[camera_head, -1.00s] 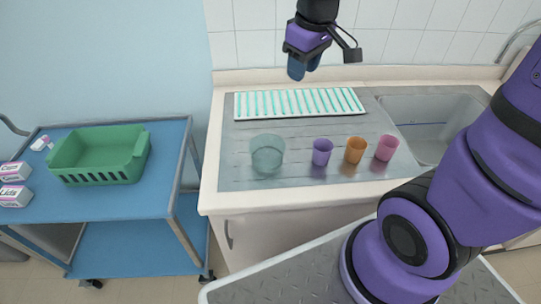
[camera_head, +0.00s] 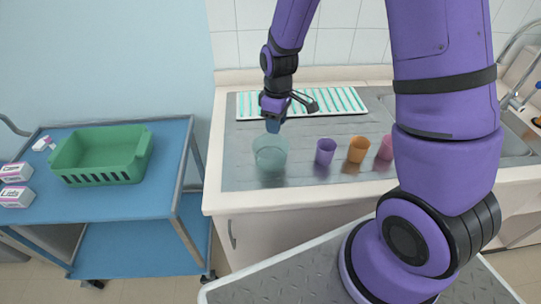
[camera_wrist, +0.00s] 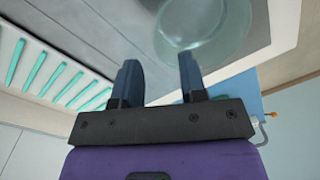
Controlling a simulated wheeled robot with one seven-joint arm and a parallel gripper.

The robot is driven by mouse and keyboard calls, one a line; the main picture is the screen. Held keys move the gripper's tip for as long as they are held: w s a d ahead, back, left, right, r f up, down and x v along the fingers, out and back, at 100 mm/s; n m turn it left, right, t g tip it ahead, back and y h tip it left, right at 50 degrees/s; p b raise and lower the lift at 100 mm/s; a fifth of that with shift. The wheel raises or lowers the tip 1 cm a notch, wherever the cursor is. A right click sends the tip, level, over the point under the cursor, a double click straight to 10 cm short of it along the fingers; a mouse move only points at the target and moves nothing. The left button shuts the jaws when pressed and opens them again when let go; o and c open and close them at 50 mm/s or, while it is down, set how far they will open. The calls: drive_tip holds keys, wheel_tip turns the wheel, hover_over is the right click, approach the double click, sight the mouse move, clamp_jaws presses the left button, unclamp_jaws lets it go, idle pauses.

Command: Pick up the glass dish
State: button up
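The glass dish (camera_head: 270,156) is a clear, greenish round vessel standing upright on the metal counter, left of the coloured cups. My gripper (camera_head: 273,126) is just above and behind the dish's rim in the head view. In the wrist view the two blue fingers of my gripper (camera_wrist: 158,75) are spread apart with nothing between them. The dish (camera_wrist: 200,30) lies ahead of the fingertips there, partly cut off by the top edge. The right fingertip overlaps its near rim in the picture; I cannot tell whether they touch.
A purple cup (camera_head: 325,151), an orange cup (camera_head: 358,149) and a pink cup (camera_head: 386,148) stand right of the dish. A white rack with teal bars (camera_head: 345,101) lies behind. A green basket (camera_head: 101,157) sits on a blue cart (camera_head: 150,195) at the left.

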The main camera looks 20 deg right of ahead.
sight(276, 137)
drive_tip(key=shift+s+f, duration=0.15)
drive_tip(key=shift+f, duration=3.35)
drive_tip(key=shift+c, duration=0.3)
clamp_jaws()
